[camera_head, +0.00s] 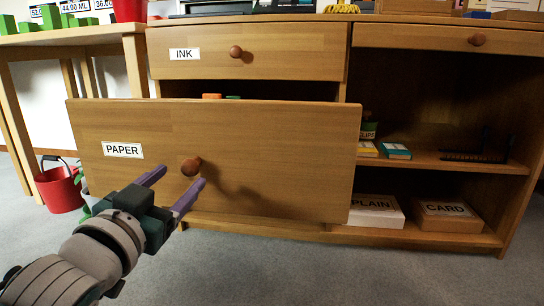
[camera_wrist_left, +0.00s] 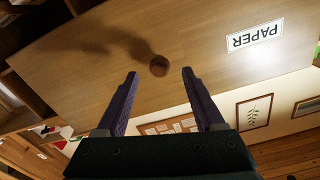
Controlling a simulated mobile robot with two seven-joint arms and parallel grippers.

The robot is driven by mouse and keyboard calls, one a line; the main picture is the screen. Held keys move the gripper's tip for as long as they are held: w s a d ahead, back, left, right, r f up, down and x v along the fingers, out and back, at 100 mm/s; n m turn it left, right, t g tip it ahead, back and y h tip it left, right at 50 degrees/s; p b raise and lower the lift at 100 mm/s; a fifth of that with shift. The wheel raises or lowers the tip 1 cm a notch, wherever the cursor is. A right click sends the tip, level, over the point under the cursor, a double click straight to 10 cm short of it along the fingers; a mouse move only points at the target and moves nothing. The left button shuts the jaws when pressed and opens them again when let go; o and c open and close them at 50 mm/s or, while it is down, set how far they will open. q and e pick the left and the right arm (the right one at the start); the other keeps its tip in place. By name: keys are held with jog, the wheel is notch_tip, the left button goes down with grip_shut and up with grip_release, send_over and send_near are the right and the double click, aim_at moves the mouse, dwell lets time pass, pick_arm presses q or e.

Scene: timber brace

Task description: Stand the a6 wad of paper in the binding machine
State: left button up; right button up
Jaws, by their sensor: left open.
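The drawer labelled PAPER (camera_head: 270,150) is pulled out below the INK drawer, and its round wooden knob (camera_head: 191,167) faces me. My left gripper (camera_head: 179,182) is open, with its purple fingers around or just in front of the knob. In the left wrist view the knob (camera_wrist_left: 159,66) shows between and beyond the fingertips (camera_wrist_left: 160,78), with no visible contact. The inside of the PAPER drawer is mostly hidden behind its front; only small orange and green tops show. I cannot make out an a6 wad or the binding machine for certain. My right gripper is not in view.
The INK drawer (camera_head: 290,54) is shut. Open shelves on the right hold boxes marked PLAIN (camera_head: 375,212) and CARD (camera_head: 448,216), small packs (camera_head: 395,151) and a dark rack (camera_head: 478,156). A red bucket (camera_head: 60,189) stands on the floor at left. The grey floor in front is clear.

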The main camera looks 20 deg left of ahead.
pick_arm(q)
jog(key=p+v, duration=0.2)
jog(key=v, duration=0.4)
jog(key=s+r+g+p, duration=0.2)
jog(key=r+g+p, duration=0.1)
jog(key=r+p, duration=1.15)
jog(key=s+r+g+p, duration=0.2)
jog(key=r+p, duration=1.1)
jog(key=p, duration=0.3)
jog(key=s+d+r+m+g+h+p, duration=0.1)
jog(key=s+d+r+g+h+p, duration=0.25)
jog(key=r+p, duration=0.95)
jog(key=s+d+r+g+p, duration=0.2)
jog(key=s+d+r+p, duration=0.35)
jog(key=r+p, duration=0.75)
jog(key=s+d+r+m+g+h+p, duration=0.1)
jog(key=s+d+r+g+p, duration=0.15)
jog(key=s+r+p, duration=0.75)
jog(key=w+r+p, duration=0.1)
jog(key=r+p, duration=1.6)
jog(key=p, duration=0.2)
jog(key=w+a+r+p, duration=0.1)
jog(key=w+r+p, duration=0.1)
jog(key=r+p, duration=1.5)
jog(key=shift+w+r+g+p, duration=0.3)
jog(key=shift+g+p, duration=0.1)
jog(key=shift+p, duration=0.5)
